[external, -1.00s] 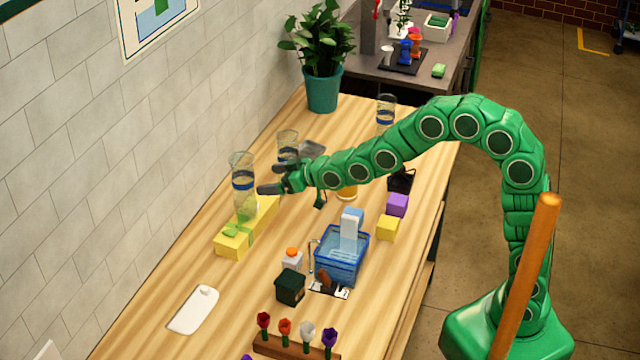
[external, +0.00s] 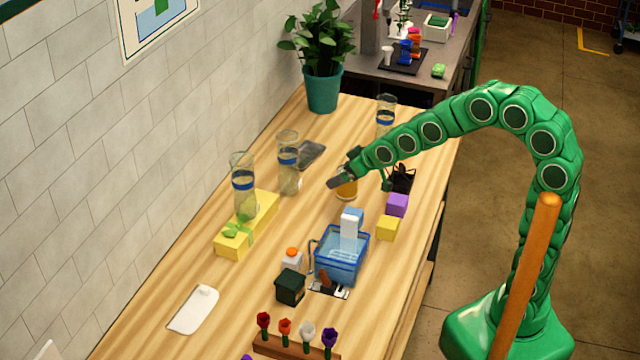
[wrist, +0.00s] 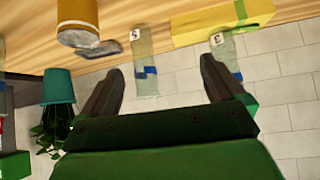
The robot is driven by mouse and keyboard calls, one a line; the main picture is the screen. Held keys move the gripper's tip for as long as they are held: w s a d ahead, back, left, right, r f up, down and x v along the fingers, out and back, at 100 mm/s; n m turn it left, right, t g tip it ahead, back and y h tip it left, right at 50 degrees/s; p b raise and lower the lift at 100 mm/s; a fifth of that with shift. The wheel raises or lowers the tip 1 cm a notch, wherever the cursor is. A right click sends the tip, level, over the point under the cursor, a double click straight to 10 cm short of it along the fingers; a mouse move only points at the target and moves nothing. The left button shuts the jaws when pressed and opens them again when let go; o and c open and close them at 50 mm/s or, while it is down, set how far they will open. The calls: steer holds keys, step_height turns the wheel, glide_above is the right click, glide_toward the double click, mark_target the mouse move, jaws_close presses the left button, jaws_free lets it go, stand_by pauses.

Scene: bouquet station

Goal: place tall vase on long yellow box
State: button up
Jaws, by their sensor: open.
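A tall clear vase (external: 242,184) with a blue band stands upright on the long yellow box (external: 262,211), which has a green ribbon. Both also show in the wrist view, the vase (wrist: 225,52) with a label reading 3 and the box (wrist: 200,26). A second clear vase (external: 288,165) with a blue band stands on the table right of the box; it also shows in the wrist view (wrist: 144,62). A third banded vase (external: 386,115) stands farther back. My gripper (external: 342,180) is open and empty, apart from the vases, above an amber-coloured jar (external: 347,192).
The blue basket (external: 341,258), yellow cube (external: 388,228) and purple cube (external: 397,205) stand at the middle right. A potted plant (external: 322,85) is at the back. A dark flat item (external: 312,154) lies behind the second vase.

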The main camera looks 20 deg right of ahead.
steer(key=s+d+f+m+g+h, duration=0.1)
steer(key=s+d+m+g+h, duration=0.1)
steer(key=s+d, duration=0.6)
steer(key=s+d+f+m+g+h, duration=0.15)
steer(key=s+d, duration=0.35)
steer(key=d, duration=0.6)
steer(key=s+d+m+g, duration=0.1)
steer(key=s+d+g, duration=0.1)
steer(key=s, duration=0.4)
steer(key=s+d+r+m+g+h, duration=0.1)
steer(key=s+d, duration=0.4)
steer(key=s, duration=0.2)
steer(key=s+d+m+g, duration=0.1)
steer(key=s+d+g, duration=0.1)
steer(key=s+d, duration=0.2)
steer(key=s, duration=0.3)
steer(key=shift+s+r+g, duration=0.15)
steer(key=shift+s+g, duration=0.05)
steer(key=shift+g, duration=0.15)
